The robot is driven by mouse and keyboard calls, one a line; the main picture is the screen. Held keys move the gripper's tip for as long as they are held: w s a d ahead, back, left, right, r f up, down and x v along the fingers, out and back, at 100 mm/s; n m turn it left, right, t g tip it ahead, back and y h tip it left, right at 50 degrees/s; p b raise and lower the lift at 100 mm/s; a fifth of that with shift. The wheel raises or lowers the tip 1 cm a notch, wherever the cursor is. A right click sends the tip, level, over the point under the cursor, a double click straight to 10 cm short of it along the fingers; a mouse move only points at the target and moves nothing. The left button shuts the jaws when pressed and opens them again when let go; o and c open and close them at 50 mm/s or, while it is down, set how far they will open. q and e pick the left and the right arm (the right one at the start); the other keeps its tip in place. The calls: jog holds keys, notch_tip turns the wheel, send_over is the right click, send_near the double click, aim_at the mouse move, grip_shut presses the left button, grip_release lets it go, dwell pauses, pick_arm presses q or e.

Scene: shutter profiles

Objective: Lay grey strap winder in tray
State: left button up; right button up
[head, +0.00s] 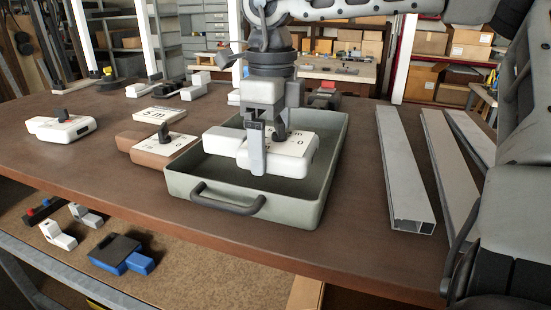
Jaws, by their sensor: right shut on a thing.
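The grey-green tray (178,187) with a black front handle stands on the brown table. My right gripper (257,150) comes down from above and is shut on the light grey strap winder (292,152). The winder has a white label and a dark lever, and it is over the inside of the tray. I cannot tell whether it touches the tray floor. The gripper fingers hide part of it. My left gripper is not in view.
A brown winder (150,150) lies close to the tray's left side. A white winder (62,127) lies further left. Grey metal profiles (403,170) lie to the right of the tray. A lower shelf (190,277) holds several small parts, including a blue one (138,263).

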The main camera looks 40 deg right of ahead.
jog(key=shift+s+d+f, duration=0.1)
jog(key=shift+s+f, duration=0.05)
jog(key=shift+f, duration=0.1)
jog(key=shift+d+f, duration=0.15)
jog(key=shift+f, duration=1.45)
jog(key=shift+f, duration=0.15)
jog(key=o, duration=0.9)
jog(key=shift+c, duration=0.2)
